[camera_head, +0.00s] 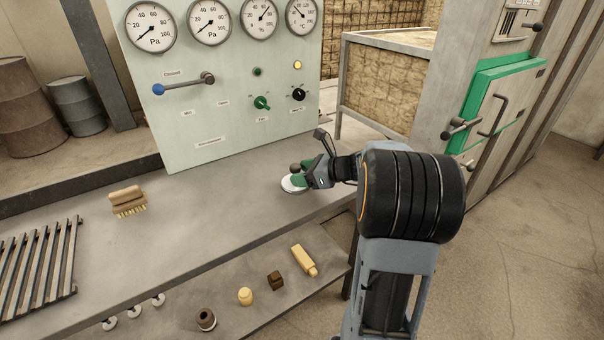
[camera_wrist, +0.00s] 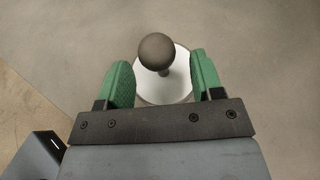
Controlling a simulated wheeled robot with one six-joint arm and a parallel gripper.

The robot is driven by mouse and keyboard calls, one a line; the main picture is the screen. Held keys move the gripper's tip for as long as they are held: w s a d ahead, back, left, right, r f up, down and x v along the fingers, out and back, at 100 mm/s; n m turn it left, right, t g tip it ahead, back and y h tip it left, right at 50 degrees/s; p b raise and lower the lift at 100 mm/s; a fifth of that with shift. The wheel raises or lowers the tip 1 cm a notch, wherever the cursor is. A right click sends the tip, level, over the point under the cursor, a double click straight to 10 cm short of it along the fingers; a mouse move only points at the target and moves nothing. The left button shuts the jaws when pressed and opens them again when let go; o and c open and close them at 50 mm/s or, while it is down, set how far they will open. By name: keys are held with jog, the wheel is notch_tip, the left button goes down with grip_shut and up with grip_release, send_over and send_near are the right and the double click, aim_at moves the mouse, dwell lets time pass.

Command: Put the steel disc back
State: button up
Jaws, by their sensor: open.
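The steel disc (camera_wrist: 173,92) is a pale round plate with a dark ball knob (camera_wrist: 157,51) on top. It lies on the grey bench near its right end, and its pale edge also shows in the head view (camera_head: 289,185). My gripper (camera_wrist: 160,80) is open, with its green fingers on either side of the disc and knob. A gap shows between each finger and the knob. In the head view my gripper (camera_head: 300,177) is low over the bench and hides part of the disc.
A gauge panel (camera_head: 225,130) with a blue-ended lever (camera_head: 180,86) stands behind the bench (camera_head: 200,220). A brush (camera_head: 128,200) and a slatted grate (camera_head: 40,262) lie to the left. A lower shelf (camera_head: 240,318) holds several small pieces. The bench between brush and disc is clear.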

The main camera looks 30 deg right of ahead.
jog(key=p+v, duration=0.2)
jog(key=v, duration=0.9)
jog(key=a+n+g, duration=0.1)
jog(key=a+n, duration=0.1)
jog(key=s+a+f+n+g, duration=0.1)
jog(key=a+n, duration=0.1)
jog(key=a, duration=0.1)
jog(key=s+a+f+n+g, duration=0.1)
jog(key=a+n+g, duration=0.1)
jog(key=a, duration=0.1)
jog(key=shift+s+a, duration=0.2)
jog(key=shift+a, duration=0.05)
jog(key=s+a+f+n+g+h, duration=0.3)
jog(key=s+a+n+h, duration=0.5)
jog(key=n, duration=1.3)
jog(key=shift+s+a+f+n+h, duration=0.35)
jog(key=shift+s+a+f, duration=0.35)
jog(key=shift+s+a, duration=0.35)
jog(key=shift+s+d+r, duration=0.1)
jog(key=shift+r, duration=0.05)
notch_tip(320, 180, up, 19)
jog(key=p, duration=1.8)
jog(key=shift+s+a, duration=0.2)
jog(key=shift+a, duration=0.1)
